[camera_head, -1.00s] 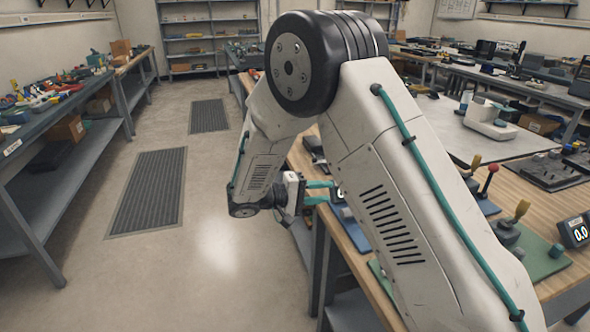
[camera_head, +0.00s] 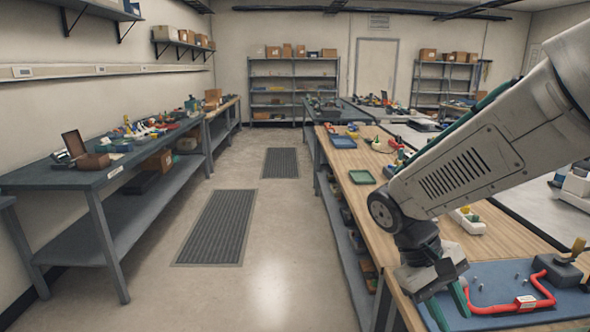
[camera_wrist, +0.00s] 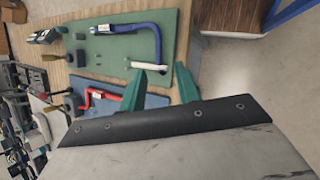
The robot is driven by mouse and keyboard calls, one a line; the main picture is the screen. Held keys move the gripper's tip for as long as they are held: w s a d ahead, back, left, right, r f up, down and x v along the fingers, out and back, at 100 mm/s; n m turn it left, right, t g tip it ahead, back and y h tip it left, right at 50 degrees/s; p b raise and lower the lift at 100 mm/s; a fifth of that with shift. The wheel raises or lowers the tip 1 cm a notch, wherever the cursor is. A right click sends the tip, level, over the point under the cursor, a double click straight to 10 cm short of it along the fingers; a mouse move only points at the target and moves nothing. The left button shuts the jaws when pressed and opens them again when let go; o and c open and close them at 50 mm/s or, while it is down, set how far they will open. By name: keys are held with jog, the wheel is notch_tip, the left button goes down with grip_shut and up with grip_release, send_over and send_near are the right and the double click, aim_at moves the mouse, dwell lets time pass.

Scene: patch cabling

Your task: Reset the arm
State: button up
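My gripper (camera_head: 449,310) hangs at the lower right of the head view, above the front edge of the wooden bench. Its two green fingers also show in the wrist view (camera_wrist: 161,84), apart with nothing between them, so it is open. A red cable (camera_head: 515,307) with a white label lies on a blue board (camera_head: 490,282), right of the gripper. In the wrist view, a blue cable (camera_wrist: 157,43) with white tags lies on a green board (camera_wrist: 112,46). The red cable there (camera_wrist: 88,97) lies beside it on the blue board.
The wooden bench (camera_head: 345,158) holds a green tray (camera_head: 362,177) and small parts farther back. A dark side bench (camera_head: 60,178) with tools and boxes runs along the left wall. The aisle floor between, with dark mats (camera_head: 217,228), is clear.

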jog(key=s+r+m+t+y, duration=0.2)
jog(key=s+r+t+y, duration=0.3)
jog(key=s+r, duration=0.3)
jog(key=shift+s+d+r+m+t, duration=0.15)
jog(key=shift+s+m+t, duration=0.2)
jog(key=shift+s, duration=1.8)
